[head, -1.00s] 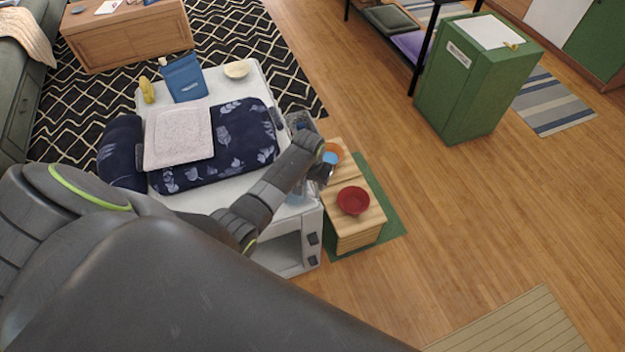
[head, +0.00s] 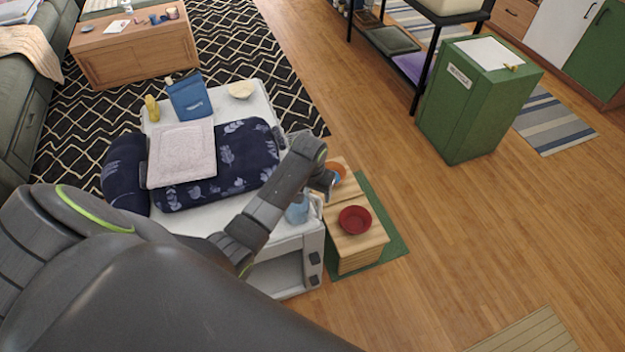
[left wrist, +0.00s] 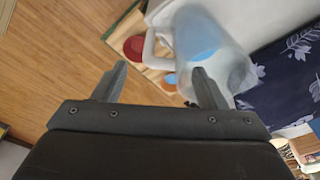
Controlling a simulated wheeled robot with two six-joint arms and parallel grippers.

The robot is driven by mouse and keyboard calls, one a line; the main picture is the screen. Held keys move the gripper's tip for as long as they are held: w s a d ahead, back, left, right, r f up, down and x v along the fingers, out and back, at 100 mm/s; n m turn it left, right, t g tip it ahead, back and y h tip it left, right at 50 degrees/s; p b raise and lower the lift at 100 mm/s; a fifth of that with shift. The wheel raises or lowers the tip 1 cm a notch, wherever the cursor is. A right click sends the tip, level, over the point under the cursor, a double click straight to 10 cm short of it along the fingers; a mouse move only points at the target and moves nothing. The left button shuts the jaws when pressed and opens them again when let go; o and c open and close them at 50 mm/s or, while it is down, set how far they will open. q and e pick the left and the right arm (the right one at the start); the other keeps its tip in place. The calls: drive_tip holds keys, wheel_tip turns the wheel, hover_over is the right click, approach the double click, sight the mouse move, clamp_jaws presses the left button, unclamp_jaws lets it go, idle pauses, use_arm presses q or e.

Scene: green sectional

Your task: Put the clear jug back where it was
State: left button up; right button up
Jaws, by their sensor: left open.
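The clear jug (head: 297,211) stands on the right front part of the white cart top (head: 205,216), partly hidden behind my left arm. In the left wrist view the jug (left wrist: 232,62) shows large and see-through, with its pale handle (left wrist: 149,48) on the left and a blue patch in its middle. My left gripper (head: 323,184) is near the cart's right edge, beside the jug. In the left wrist view the open gripper (left wrist: 157,82) has nothing between its fingers; the right finger overlaps the jug's lower edge. I cannot tell whether they touch. My right gripper is not seen.
A wooden stand (head: 357,244) beside the cart holds a red bowl (head: 355,219) and an orange bowl (head: 338,170). The cart also bears a dark patterned cushion (head: 245,150), a pale folded cloth (head: 182,155), a blue pouch (head: 189,99) and a cream bowl (head: 241,89).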

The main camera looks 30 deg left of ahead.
use_arm(q)
drive_tip(key=shift+s+r, duration=0.2)
drive_tip(key=shift+r, duration=1.2)
drive_tip(key=shift+s+r, duration=0.2)
drive_tip(key=shift+r, duration=1.15)
drive_tip(key=s+a+f+t, duration=0.1)
drive_tip(key=s+a+f, duration=0.1)
drive_tip(key=s, duration=1.2)
drive_tip(key=s+a+r+t+y, duration=0.1)
drive_tip(key=s+r, duration=0.2)
drive_tip(key=s, duration=0.5)
drive_tip(key=s+a+r+y, duration=0.1)
drive_tip(key=s+r, duration=0.1)
drive_tip(key=s, duration=0.5)
wheel_tip(320, 180, down, 25)
drive_tip(key=a+g+b, duration=0.1)
drive_tip(key=b, duration=0.1)
drive_tip(key=s+f+g+h+b, duration=0.1)
drive_tip(key=s+f, duration=1.4)
drive_tip(key=f, duration=0.3)
drive_tip(key=shift+d+f, duration=0.35)
drive_tip(key=shift+d, duration=0.1)
